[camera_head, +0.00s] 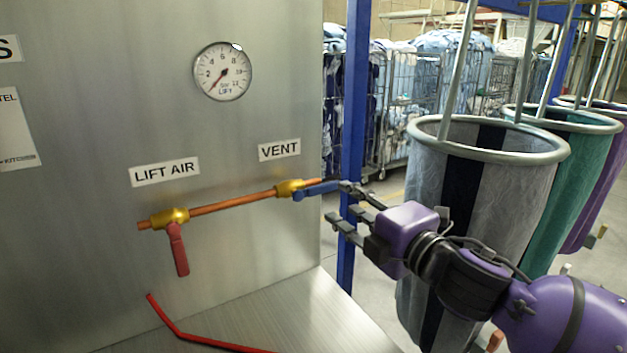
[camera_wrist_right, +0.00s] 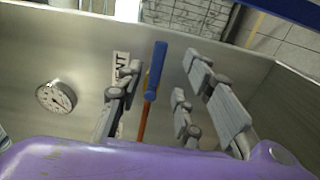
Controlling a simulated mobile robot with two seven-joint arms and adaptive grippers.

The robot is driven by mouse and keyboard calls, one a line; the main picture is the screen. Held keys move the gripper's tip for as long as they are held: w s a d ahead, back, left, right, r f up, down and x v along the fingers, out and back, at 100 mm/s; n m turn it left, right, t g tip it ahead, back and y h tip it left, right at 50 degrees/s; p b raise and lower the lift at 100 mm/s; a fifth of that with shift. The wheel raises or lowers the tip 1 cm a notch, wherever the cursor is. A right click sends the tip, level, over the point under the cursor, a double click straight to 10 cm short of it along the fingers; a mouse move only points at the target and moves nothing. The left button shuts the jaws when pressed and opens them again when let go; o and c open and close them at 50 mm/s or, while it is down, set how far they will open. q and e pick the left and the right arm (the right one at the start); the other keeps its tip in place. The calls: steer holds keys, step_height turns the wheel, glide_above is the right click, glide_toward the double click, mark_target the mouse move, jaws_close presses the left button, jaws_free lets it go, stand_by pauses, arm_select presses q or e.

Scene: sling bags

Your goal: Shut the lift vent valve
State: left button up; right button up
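The vent valve (camera_head: 288,188) is a brass body on a copper pipe under the VENT label. Its blue lever (camera_head: 318,190) points right, roughly in line with the pipe. My right gripper (camera_head: 340,203) is at the lever's free end, its fingers spread. In the right wrist view the blue lever (camera_wrist_right: 155,70) appears between the spread fingers of the gripper (camera_wrist_right: 163,82), with a gap on both sides. I cannot tell whether a finger touches it. My left gripper is not in view.
The lift air valve (camera_head: 170,216) has a red lever hanging down. A gauge (camera_head: 222,72) reads low on the metal panel. A blue post (camera_head: 352,130) and hanging sling bags (camera_head: 480,170) stand to the right. A red hose (camera_head: 190,335) lies below.

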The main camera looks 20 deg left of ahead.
mark_target(329, 188)
steer(key=x, duration=0.7)
steer(key=shift+w+a+r, duration=0.1)
steer(key=shift+w+a, duration=0.05)
steer(key=shift+a, duration=0.05)
jaws_close()
